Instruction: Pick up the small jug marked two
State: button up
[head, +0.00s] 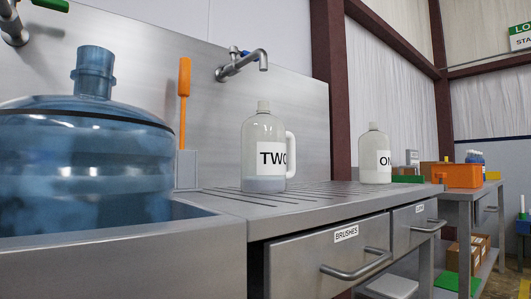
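The small jug marked TWO (263,150) stands upright on the grooved metal drainboard in the middle of the head view. It is clear with a pale cap, a white handle on its right side and some liquid at the bottom. A similar jug whose label reads "ON", the rest turned out of sight, (375,157) stands farther back to the right. My gripper is not in view.
A tap (243,65) juts from the wall behind the jug. An orange-handled brush (184,95) stands left of it. Drawers (325,262) front the counter.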

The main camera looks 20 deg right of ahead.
aim_at(264, 135)
jog(key=i+l, duration=0.1)
jog(key=l, duration=0.2)
jog(key=i+l, duration=0.15)
jog(key=l, duration=0.15)
jog(key=i+l, duration=0.1)
jog(key=l, duration=0.25)
jog(key=i+l, duration=0.1)
jog(key=l, duration=0.2)
jog(key=i+l+u, duration=0.1)
jog(key=l+u, duration=0.55)
jog(key=u, duration=0.15)
jog(key=i+l+u, duration=0.1)
jog(key=l+u, duration=0.3)
